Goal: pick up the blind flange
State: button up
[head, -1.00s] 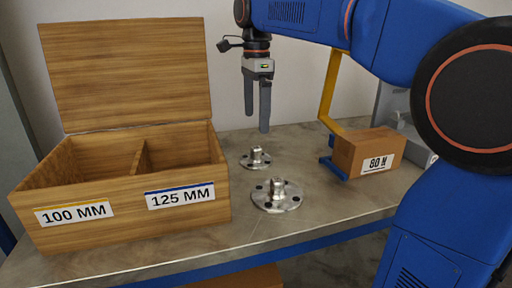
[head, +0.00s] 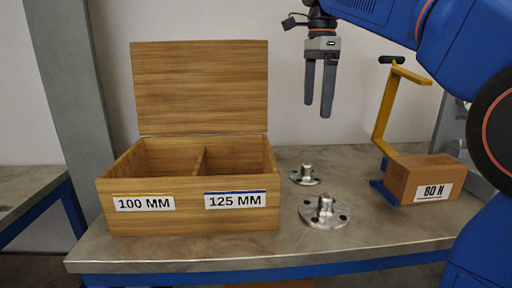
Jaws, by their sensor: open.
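The larger flange (head: 325,213) is nearer the front edge. The smaller flange (head: 305,176) is behind it and a little to the left. I cannot tell from the picture which one the task means. My gripper (head: 318,108) hangs with its fingers pointing down, open and empty, well above the bench and above the smaller flange. Nothing is between its fingers.
An open wooden box (head: 188,195) with two compartments, labelled 100 MM and 125 MM, stands left of the flanges, lid raised. A cardboard box (head: 425,180) marked 80 N and a yellow bent bracket (head: 388,110) stand on the right. The bench (head: 375,228) is clear around the flanges.

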aim_at(306, 177)
jog(key=k, duration=0.9)
